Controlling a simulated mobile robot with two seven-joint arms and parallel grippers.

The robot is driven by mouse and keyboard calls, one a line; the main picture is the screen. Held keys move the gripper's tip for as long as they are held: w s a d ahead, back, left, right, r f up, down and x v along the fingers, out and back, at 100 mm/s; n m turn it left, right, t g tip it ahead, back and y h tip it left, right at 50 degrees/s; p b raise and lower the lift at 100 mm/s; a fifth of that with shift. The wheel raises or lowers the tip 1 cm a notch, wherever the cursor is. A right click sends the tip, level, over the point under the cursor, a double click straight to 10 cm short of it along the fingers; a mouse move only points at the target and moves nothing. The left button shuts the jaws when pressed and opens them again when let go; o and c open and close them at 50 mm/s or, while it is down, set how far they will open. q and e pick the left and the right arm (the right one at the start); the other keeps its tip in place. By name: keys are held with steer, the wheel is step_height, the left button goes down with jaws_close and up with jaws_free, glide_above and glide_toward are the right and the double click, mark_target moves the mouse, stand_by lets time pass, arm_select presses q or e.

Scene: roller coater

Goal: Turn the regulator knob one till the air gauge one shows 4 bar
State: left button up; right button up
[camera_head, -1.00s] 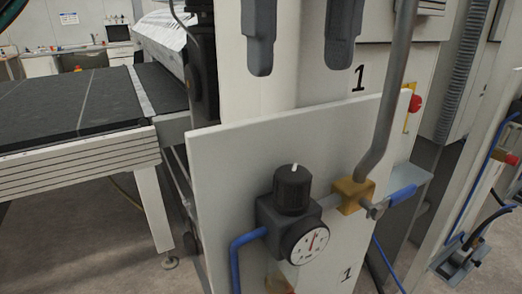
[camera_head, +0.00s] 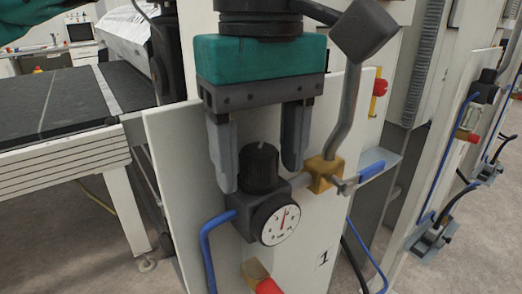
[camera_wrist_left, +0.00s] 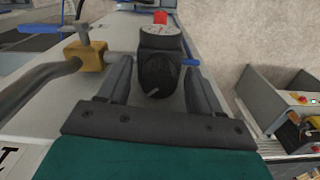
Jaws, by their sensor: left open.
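The black regulator knob one (camera_head: 259,167) stands upright on its black regulator body on the white panel marked 1. The round white air gauge one (camera_head: 276,219) with a red needle faces forward below it; its numbers are too small to read. My left gripper (camera_head: 264,180) points down with its fingers open, one on each side of the knob. In the left wrist view the knob (camera_wrist_left: 155,75) lies between the two fingers, with visible gaps on both sides, and the gauge (camera_wrist_left: 161,31) shows beyond it. My right gripper is not in view.
A brass valve (camera_head: 323,174) with a grey pipe and blue handle sits close right of the gripper. A blue hose (camera_head: 206,250) runs down at the left. A red-ended fitting (camera_head: 266,284) is below the gauge. A dark conveyor table (camera_head: 60,105) stands left.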

arm_select(q)
steer(key=shift+c, duration=0.3)
steer(key=c, duration=1)
steer(key=shift+o, duration=0.2)
steer(key=shift+n, duration=0.3)
steer(key=shift+n+b, duration=0.35)
steer(key=shift+n, duration=0.85)
steer(key=shift+w+d+n, duration=0.1)
steer(key=shift+n, duration=1.3)
steer(key=o, duration=1)
